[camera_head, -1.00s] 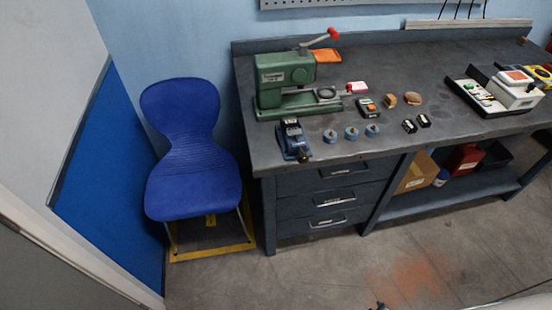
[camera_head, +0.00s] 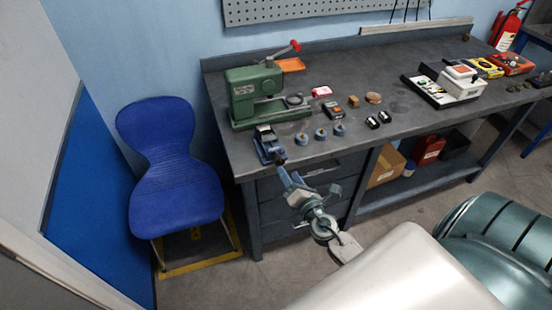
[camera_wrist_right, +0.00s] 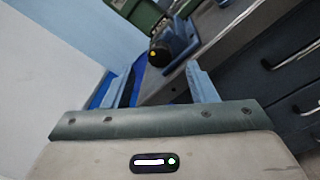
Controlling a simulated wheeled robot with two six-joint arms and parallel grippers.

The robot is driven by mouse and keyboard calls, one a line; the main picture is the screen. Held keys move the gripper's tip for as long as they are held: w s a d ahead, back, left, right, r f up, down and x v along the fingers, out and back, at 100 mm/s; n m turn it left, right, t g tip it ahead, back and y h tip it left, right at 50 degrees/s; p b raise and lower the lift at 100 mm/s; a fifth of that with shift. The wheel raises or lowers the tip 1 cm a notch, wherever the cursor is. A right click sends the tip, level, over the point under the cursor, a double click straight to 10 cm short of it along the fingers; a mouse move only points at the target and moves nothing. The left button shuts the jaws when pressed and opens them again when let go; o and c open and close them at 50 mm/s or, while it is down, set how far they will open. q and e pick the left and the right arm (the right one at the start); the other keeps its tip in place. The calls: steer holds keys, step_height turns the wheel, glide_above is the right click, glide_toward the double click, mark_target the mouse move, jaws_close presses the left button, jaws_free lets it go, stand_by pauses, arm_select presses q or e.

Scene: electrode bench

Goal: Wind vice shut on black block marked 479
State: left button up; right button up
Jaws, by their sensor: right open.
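The small blue vice (camera_head: 269,147) stands at the bench's front left corner, its dark handle end toward the front edge. It also shows in the right wrist view (camera_wrist_right: 180,38), with a round black knob (camera_wrist_right: 159,54) that has a yellow centre. Two small black blocks with pale faces, one here (camera_head: 372,122) and one here (camera_head: 384,117), sit on the bench to the right; their marks are unreadable. I cannot tell whether a block is in the vice. My right gripper (camera_head: 292,179) is open and empty in front of the bench edge, just short of the knob. My left gripper is out of view.
A green press (camera_head: 243,92) stands behind the vice. Several blue-grey round pieces (camera_head: 320,134) lie right of it. Drawers with handles (camera_head: 318,170) are below the bench edge near my right arm. A blue chair (camera_head: 175,165) stands at the left.

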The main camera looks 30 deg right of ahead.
mark_target(281, 163)
steer(key=w, duration=0.5)
steer(key=w+d+p, duration=0.1)
steer(key=w, duration=0.1)
steer(key=shift+w, duration=0.3)
steer(key=shift+c, duration=0.2)
steer(key=c, duration=0.9)
